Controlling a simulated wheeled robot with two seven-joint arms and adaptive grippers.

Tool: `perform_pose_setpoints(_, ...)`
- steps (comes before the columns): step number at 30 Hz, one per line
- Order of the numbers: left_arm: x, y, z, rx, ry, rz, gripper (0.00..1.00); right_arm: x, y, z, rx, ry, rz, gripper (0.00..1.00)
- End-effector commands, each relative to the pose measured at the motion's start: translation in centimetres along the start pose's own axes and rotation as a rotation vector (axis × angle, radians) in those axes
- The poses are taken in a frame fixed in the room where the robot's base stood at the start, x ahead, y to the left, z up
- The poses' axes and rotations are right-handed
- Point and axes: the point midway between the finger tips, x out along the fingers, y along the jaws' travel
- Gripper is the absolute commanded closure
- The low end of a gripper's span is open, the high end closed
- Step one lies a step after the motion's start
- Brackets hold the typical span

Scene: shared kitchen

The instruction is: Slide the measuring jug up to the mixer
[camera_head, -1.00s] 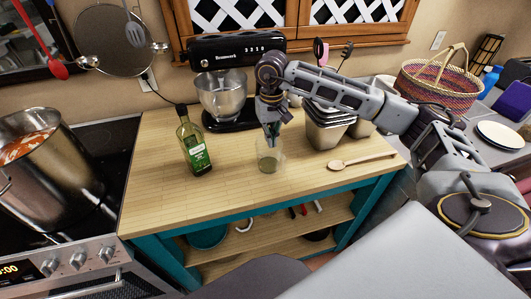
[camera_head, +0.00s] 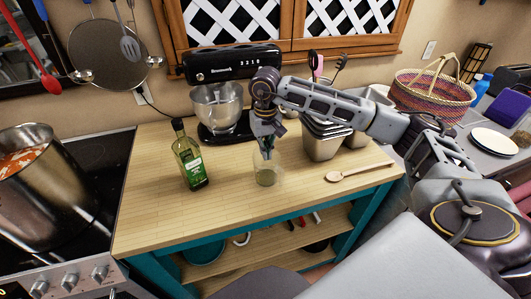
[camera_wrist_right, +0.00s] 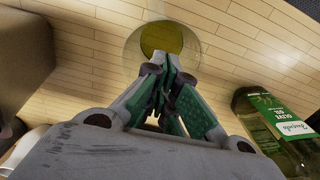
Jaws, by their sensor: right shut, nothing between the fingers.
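The measuring jug (camera_head: 266,176) is a small clear vessel with yellow-green liquid, standing on the wooden worktop. The black stand mixer (camera_head: 232,62) with its steel bowl (camera_head: 217,106) is behind it and to the left, with bare wood between. My right gripper (camera_head: 267,153) points down with its fingers shut and empty, right at the jug. In the wrist view, the fingertips (camera_wrist_right: 166,62) overlap the jug's round outline (camera_wrist_right: 162,38); whether they touch it or are inside its rim I cannot tell. My left gripper is not in view.
A green olive oil bottle (camera_head: 189,158) stands left of the jug and shows at the right of the wrist view (camera_wrist_right: 278,125). Metal tins (camera_head: 322,138) and a wooden spoon (camera_head: 358,172) are to the right. A stove with a large pot (camera_head: 35,195) is at the left.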

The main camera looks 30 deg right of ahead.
Motion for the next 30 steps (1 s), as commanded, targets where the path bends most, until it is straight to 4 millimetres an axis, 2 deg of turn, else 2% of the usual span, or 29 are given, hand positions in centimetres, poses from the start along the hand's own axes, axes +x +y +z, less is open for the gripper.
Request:
perform_pose_setpoints(18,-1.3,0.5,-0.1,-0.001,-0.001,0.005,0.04,7.3,0.1,0.1,0.001,-0.004,0.002,1.0)
perform_pose_setpoints(24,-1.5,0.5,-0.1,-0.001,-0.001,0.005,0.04,8.7,0.0,0.0,0.0,-0.001,0.001,1.0)
perform_pose_setpoints(30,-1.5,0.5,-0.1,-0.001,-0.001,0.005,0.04,9.0,0.0,0.0,0.0,0.0,0.001,1.0)
